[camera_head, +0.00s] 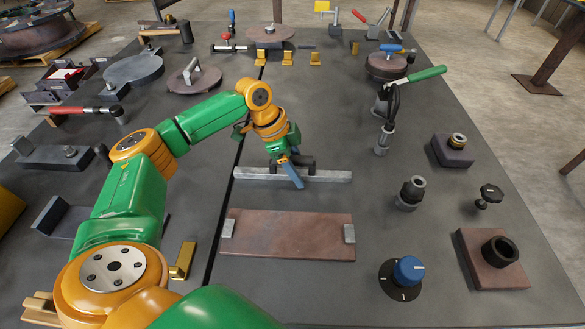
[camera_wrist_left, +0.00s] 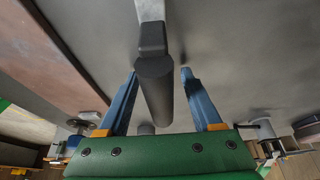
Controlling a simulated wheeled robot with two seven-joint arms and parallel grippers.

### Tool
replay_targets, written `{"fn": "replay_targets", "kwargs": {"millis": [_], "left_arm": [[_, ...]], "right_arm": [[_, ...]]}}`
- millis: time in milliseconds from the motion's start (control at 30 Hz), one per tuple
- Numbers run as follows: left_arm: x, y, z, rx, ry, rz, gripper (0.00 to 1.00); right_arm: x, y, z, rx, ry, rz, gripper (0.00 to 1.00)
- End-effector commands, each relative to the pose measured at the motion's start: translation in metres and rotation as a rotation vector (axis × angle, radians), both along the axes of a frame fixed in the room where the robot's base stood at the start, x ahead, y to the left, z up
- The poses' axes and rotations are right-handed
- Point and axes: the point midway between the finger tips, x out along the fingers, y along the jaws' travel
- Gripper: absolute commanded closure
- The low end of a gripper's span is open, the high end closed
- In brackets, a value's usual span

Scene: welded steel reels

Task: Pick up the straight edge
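The straight edge (camera_head: 330,176) is a long light-grey metal bar with a dark handle. It lies across the dark table in front of the reddish-brown plate's far side in the head view. In the left wrist view the bar (camera_wrist_left: 150,10) runs up from a dark block, and a dark cylindrical handle part (camera_wrist_left: 157,95) lies between the fingers. My left gripper (camera_head: 289,172) points down at the middle of the straight edge. Its blue fingers (camera_wrist_left: 158,74) are open, one on each side of the handle, with gaps visible on both sides. My right gripper does not show.
A reddish-brown plate (camera_head: 288,236) with small light blocks at its ends lies nearer. A blue-topped knob (camera_head: 408,270), a dark fitting (camera_head: 411,192) and a green-handled clamp (camera_head: 427,76) stand to the right. Red-handled tool (camera_head: 84,111) lies left.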

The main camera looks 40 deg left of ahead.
Motion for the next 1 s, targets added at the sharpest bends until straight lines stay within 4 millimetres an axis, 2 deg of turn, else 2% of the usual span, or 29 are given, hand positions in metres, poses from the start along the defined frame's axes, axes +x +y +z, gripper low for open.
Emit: {"fn": "replay_targets", "kwargs": {"millis": [33, 233, 1000], "left_arm": [[0.0001, 0.0001, 0.0001, 0.000, 0.000, 0.000, 0.45], [-0.0001, 0.0002, 0.0002, 0.000, 0.000, 0.000, 0.99], [-0.0001, 0.0003, 0.0003, 0.001, 0.001, 0.000, 1.00]], "right_arm": [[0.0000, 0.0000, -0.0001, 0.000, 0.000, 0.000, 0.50], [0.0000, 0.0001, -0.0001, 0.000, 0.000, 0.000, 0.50], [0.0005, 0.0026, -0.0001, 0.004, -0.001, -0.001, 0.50]]}}
